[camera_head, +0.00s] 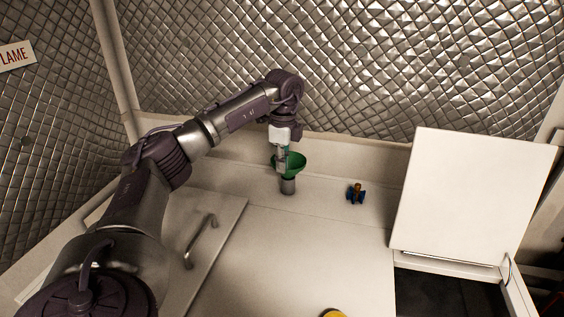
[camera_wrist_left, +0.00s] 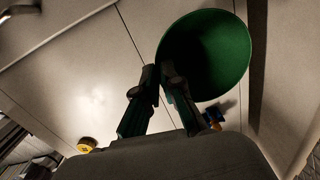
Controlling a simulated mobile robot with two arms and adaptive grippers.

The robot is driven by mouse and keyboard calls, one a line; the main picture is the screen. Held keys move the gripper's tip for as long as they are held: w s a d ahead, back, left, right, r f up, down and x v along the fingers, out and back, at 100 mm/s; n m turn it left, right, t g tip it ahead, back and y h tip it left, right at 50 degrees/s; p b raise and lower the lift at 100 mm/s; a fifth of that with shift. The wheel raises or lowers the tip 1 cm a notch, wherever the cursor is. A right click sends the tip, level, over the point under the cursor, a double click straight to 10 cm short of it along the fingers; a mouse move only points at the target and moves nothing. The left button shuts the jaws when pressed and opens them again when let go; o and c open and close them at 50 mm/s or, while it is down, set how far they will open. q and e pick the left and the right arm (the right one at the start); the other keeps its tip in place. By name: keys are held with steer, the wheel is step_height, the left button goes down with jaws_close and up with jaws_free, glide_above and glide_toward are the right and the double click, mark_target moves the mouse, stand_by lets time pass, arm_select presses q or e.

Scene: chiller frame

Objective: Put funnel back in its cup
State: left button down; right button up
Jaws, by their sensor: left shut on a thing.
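The green funnel (camera_head: 294,161) is wide side up over the small grey cup (camera_head: 288,187) on the back ledge. Its lower end meets the cup's top in the head view; I cannot tell how far inside it sits. My left gripper (camera_head: 281,168) is at the funnel's near left side, shut on its rim. In the left wrist view the funnel's round bowl (camera_wrist_left: 213,50) is beside the closed-in fingertips (camera_wrist_left: 161,72), and it hides the cup. My right gripper is in neither view.
A white raised lid (camera_head: 473,195) stands beside a dark opening (camera_head: 450,292) at right. A handled panel (camera_head: 225,215) is at left, and a yellow item (camera_head: 333,313) is at the front edge.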

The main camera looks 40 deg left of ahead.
arm_select(q)
steer(key=c, duration=1.2)
jaws_free()
steer(key=shift+r, duration=0.1)
steer(key=r, duration=1.2)
steer(key=shift+d, duration=0.2)
steer(key=shift+f, duration=0.2)
